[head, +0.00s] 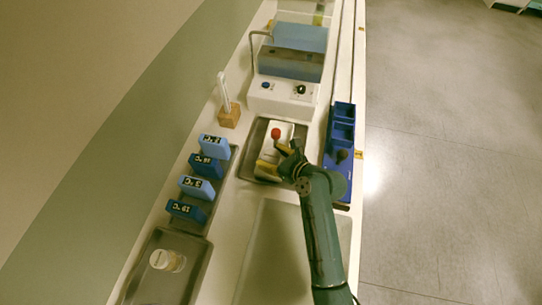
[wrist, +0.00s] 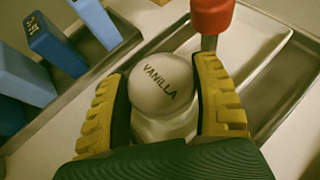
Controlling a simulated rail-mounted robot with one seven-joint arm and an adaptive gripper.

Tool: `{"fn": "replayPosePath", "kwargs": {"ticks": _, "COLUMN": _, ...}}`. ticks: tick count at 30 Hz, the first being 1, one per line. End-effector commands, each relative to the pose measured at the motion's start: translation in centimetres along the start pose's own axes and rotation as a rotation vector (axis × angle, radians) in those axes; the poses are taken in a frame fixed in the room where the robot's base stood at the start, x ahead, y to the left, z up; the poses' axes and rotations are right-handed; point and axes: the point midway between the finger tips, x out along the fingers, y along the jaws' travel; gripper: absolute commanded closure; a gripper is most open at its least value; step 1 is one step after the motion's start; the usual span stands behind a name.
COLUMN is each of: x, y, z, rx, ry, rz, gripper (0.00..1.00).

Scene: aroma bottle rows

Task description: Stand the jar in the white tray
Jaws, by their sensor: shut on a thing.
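My gripper (head: 275,157) is shut on a jar with a round white lid marked VANILLA (wrist: 165,85). In the wrist view the yellow ribbed fingers (wrist: 168,105) press on its two sides, and the lid faces the camera. In the head view the fingers and arm mostly hide this jar. The white tray (head: 285,127) lies beyond and beside my gripper, inside a grey metal tray (head: 252,135). In the wrist view the white tray (wrist: 245,65) shows behind the jar and right finger. I cannot tell whether the jar touches it.
A red-headed object (head: 275,132) stands close to my fingers. Several blue blocks with temperature labels (head: 200,187) stand at left. Another pale-lidded jar (head: 167,260) is in the near-left tray. A blue bin rack (head: 341,140) is at right, and a white-based device (head: 285,95) behind.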

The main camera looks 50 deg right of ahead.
Motion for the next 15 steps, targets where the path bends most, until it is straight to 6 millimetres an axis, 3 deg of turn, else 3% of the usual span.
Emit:
{"fn": "replayPosePath", "kwargs": {"ticks": 2, "x": 0.09, "y": -0.01, "z": -0.14, "rx": 0.000, "ry": 0.000, "rz": 0.000, "gripper": 0.75}}
{"fn": "replayPosePath", "kwargs": {"ticks": 3, "x": 0.12, "y": 0.02, "z": -0.25, "rx": 0.000, "ry": 0.001, "rz": 0.001, "gripper": 0.28}}
{"fn": "replayPosePath", "kwargs": {"ticks": 6, "x": 0.12, "y": 0.02, "z": -0.25, "rx": 0.000, "ry": 0.001, "rz": 0.001, "gripper": 0.09}}
{"fn": "replayPosePath", "kwargs": {"ticks": 15, "x": 0.08, "y": 0.01, "z": -0.16, "rx": 0.000, "ry": 0.001, "rz": 0.000, "gripper": 0.08}}
